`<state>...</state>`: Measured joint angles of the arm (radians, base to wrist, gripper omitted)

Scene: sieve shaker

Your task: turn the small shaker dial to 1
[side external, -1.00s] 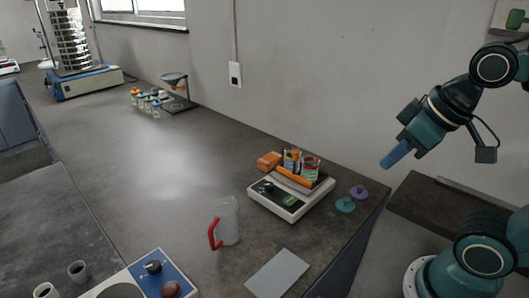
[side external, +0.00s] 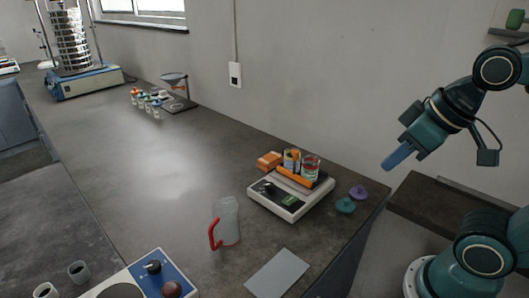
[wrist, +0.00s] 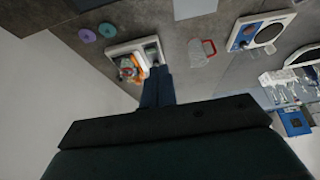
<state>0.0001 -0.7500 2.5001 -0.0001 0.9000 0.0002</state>
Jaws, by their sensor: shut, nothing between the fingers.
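The small white shaker (side external: 283,208) stands on the bench near its right end, with beakers and an orange bar on its platform. Its dark dial (side external: 267,188) is on the front panel, left of a green display; the dial setting is too small to read. My gripper (side external: 387,166) is shut and empty, in the air right of and above the shaker, well apart from it.
A clear jug with a red handle (side external: 226,222) stands left of the shaker. A blue-panelled device (side external: 168,279) is at the front. Purple (side external: 358,192) and teal (side external: 345,205) discs lie right of the shaker. A grey sheet (side external: 278,273) lies in front. The mid-bench is clear.

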